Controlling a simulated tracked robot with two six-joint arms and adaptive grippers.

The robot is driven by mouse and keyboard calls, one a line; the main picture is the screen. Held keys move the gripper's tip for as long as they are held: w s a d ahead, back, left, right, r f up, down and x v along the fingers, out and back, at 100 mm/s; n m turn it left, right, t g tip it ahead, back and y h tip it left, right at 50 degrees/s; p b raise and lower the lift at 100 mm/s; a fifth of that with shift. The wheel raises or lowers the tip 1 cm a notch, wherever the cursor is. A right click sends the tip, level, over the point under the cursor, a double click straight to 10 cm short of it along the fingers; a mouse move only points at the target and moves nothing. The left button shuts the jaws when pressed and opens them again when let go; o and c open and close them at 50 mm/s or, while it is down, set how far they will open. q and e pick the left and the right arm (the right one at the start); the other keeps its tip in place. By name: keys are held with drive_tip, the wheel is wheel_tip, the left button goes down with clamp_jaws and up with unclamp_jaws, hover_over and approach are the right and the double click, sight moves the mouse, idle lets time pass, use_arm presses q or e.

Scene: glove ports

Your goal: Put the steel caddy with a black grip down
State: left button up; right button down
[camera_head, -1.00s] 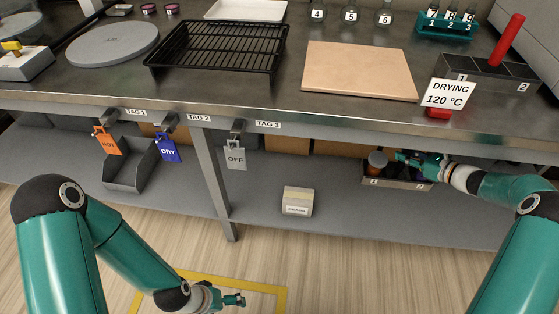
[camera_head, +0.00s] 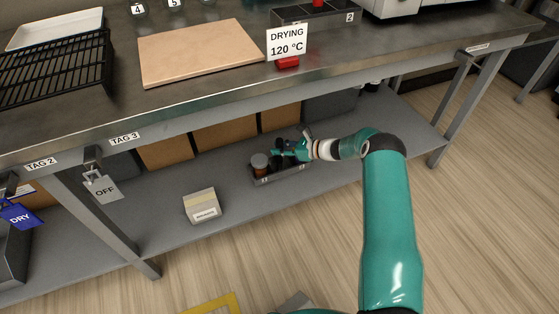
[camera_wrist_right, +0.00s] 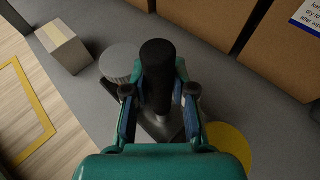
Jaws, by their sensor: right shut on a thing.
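The steel caddy (camera_head: 282,178) is at the lower shelf under the bench, right of a small box. It holds a jar with a brownish lid (camera_head: 259,161) and other dark items. My right gripper (camera_head: 282,151) is at its top. In the right wrist view, the gripper's fingers (camera_wrist_right: 159,110) are shut on the caddy's upright black grip (camera_wrist_right: 157,72). A grey round lid (camera_wrist_right: 118,60) and a yellow round lid (camera_wrist_right: 231,143) show on either side of it. The gripper hides much of the caddy, and I cannot tell whether its base touches the shelf. My left gripper is out of view.
The grey lower shelf (camera_head: 340,185) is bare in front and to the right of the caddy. The small box (camera_head: 202,206) stands to its left. Cardboard boxes (camera_head: 226,132) line the back. The bench top (camera_head: 200,96) overhangs, with a leg (camera_head: 464,115) at right.

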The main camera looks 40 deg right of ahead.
sight(280, 157)
drive_tip(key=shift+f+b, duration=0.75)
drive_tip(key=shift+f, duration=1.65)
drive_tip(key=c, duration=1)
unclamp_jaws()
drive_tip(key=shift+f, duration=0.1)
drive_tip(key=shift+o, duration=0.2)
